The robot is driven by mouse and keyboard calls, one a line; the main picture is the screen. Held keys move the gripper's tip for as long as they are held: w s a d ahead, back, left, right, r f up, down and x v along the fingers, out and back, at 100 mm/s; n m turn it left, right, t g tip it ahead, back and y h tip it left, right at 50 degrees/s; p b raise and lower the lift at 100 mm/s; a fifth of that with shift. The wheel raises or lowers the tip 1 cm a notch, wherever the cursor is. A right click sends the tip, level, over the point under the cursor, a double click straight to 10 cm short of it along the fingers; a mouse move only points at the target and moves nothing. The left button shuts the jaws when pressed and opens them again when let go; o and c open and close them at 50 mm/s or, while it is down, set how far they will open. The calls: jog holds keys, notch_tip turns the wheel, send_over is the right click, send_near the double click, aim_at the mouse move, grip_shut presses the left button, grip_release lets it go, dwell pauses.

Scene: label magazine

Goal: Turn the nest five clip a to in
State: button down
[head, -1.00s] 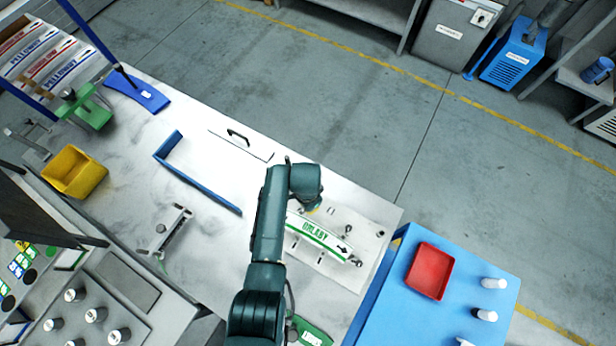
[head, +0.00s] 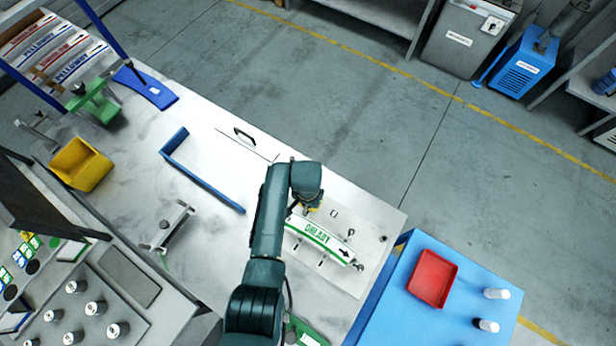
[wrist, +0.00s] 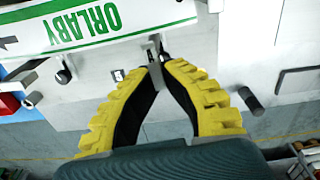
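The curved white label (head: 318,238), with green "ORLABY" lettering, a green edge stripe and a black arrow, lies on the nest plate at the table's right end. It also fills the upper left of the wrist view (wrist: 60,32). My gripper (wrist: 155,62), with yellow ribbed fingers and black pads, is beside the label's end. Its fingertips are close together around a small grey clip (wrist: 153,44) next to the label's striped edge. Other dark clip pegs stand apart from the fingers, one by the label edge (wrist: 64,73) and one at right (wrist: 250,99). In the head view my arm partly hides my gripper (head: 306,208).
A blue bracket (head: 195,175) lies mid-table, with a black handle (head: 244,136) behind it. A yellow bin (head: 80,164) and green fixture (head: 95,104) stand at left. A blue table with a red tray (head: 432,278) adjoins at right.

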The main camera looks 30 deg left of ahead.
jog(key=shift+f, duration=0.1)
jog(key=c, duration=1.2)
grip_release()
jog(key=shift+o, duration=0.2)
notch_tip(320, 180, up, 12)
